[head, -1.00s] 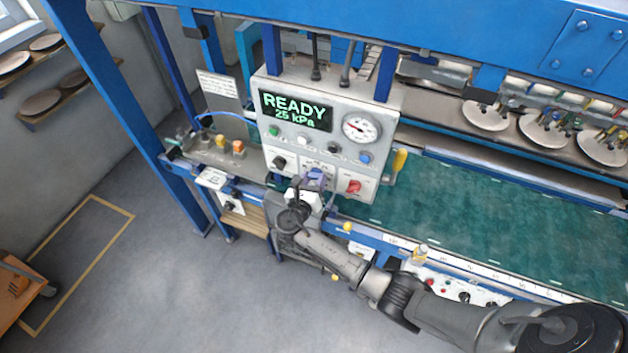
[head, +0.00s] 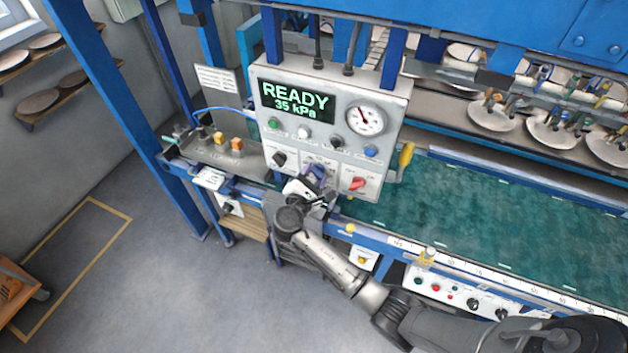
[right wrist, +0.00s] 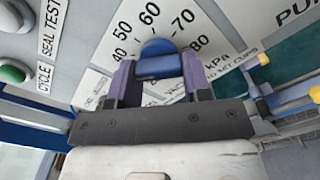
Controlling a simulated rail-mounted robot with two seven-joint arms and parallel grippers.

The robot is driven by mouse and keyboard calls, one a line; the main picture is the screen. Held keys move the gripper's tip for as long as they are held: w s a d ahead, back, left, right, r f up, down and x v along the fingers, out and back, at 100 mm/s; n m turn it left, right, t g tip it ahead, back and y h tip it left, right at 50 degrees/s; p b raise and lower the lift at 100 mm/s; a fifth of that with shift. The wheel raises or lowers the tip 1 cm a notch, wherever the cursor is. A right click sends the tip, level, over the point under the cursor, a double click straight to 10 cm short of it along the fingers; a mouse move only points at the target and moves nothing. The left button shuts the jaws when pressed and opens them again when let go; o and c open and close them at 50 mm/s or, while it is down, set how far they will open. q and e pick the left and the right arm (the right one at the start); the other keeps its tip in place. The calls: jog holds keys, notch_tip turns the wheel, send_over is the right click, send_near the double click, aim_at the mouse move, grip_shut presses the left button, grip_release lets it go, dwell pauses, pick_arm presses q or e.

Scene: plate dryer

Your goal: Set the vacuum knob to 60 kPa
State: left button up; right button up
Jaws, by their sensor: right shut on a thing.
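The vacuum knob is blue and shows in the right wrist view (right wrist: 158,62), below a white dial scale (right wrist: 118,48) whose readable numbers run from 40 to 80 with a kPa mark. My right gripper (right wrist: 158,72) is shut on the knob, one purple finger on each side. In the head view my right gripper (head: 316,174) is at the lower middle of the control panel (head: 330,90) and hides the knob. The panel's display (head: 297,102) reads READY 35 kPa. Where the knob's pointer stands is hard to tell. My left gripper is not in view.
A round gauge (head: 366,116) sits at the panel's upper right. A red knob (head: 356,183) is right of my gripper and a black knob (head: 279,158) is to its left. A green button (right wrist: 14,72) shows in the wrist view. The green conveyor (head: 480,215) runs right.

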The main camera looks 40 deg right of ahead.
jog(key=m+b, duration=0.3)
jog(key=shift+f+m, duration=0.15)
jog(key=shift+m, duration=0.25)
jog(key=shift+r+m+b, duration=0.2)
jog(key=shift+m+b, duration=2.15)
jog(key=shift+b, duration=0.1)
jog(key=shift+r+m+b, duration=0.15)
jog(key=shift+m+b, duration=2.25)
jog(key=shift+b, duration=0.1)
jog(key=shift+r+m+b, duration=0.2)
jog(key=shift+m+b, duration=2.15)
jog(key=shift+b, duration=0.1)
jog(key=o, duration=0.9)
